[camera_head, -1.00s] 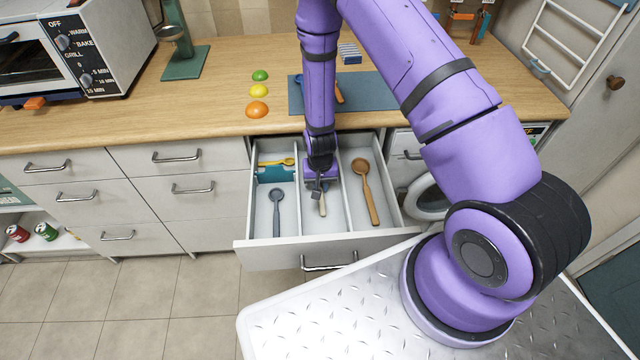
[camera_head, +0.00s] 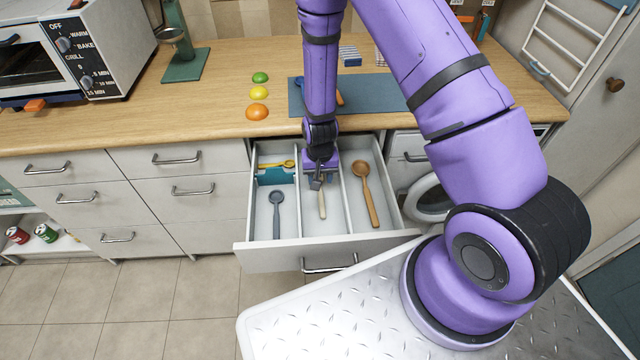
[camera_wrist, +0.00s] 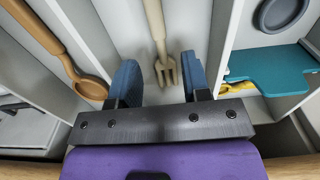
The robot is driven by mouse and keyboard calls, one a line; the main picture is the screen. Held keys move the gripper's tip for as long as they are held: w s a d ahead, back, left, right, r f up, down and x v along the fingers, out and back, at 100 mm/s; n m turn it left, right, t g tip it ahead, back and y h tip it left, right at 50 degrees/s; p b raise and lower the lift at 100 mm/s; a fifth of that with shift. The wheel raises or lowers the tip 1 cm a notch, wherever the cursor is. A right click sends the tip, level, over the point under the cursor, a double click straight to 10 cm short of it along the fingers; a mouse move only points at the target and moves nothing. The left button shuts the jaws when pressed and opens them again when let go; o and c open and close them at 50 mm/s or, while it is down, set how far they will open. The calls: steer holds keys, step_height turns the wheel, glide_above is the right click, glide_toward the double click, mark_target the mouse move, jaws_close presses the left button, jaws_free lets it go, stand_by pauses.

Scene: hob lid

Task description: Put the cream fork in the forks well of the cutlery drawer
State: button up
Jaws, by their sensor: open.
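The cream fork (camera_head: 322,204) lies in the middle well of the open cutlery drawer (camera_head: 290,257). In the wrist view the fork (camera_wrist: 158,35) has its tines toward my gripper, and its handle runs away from it. My gripper (camera_head: 317,180) is above the middle well, near the fork's tine end. In the wrist view my gripper's two blue fingers (camera_wrist: 160,78) are spread, one on each side of the tines. Nothing is held between them. The fork appears to rest on the well floor; the exact gap to the fingers cannot be told.
A wooden spoon (camera_head: 364,188) lies in the right well. Thin walls separate the wells. The counter (camera_head: 220,105) overhangs behind.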

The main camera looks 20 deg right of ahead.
step_height(320, 180, up, 8)
steer(key=shift+f, duration=0.2)
steer(key=s+d+r+n+t, duration=0.1)
steer(key=s+r, duration=0.1)
steer(key=r, duration=1.2)
steer(key=s+d+r+n+t, duration=0.1)
steer(key=s+r, duration=0.1)
steer(key=r, duration=1.1)
steer(key=s+d+r+n+t, duration=0.1)
steer(key=s+d+r+t, duration=0.2)
steer(key=s+r, duration=1.3)
steer(key=s+d, duration=0.1)
steer(key=s, duration=0.3)
steer(key=shift+s+n, duration=0.15)
steer(key=shift+n, duration=0.15)
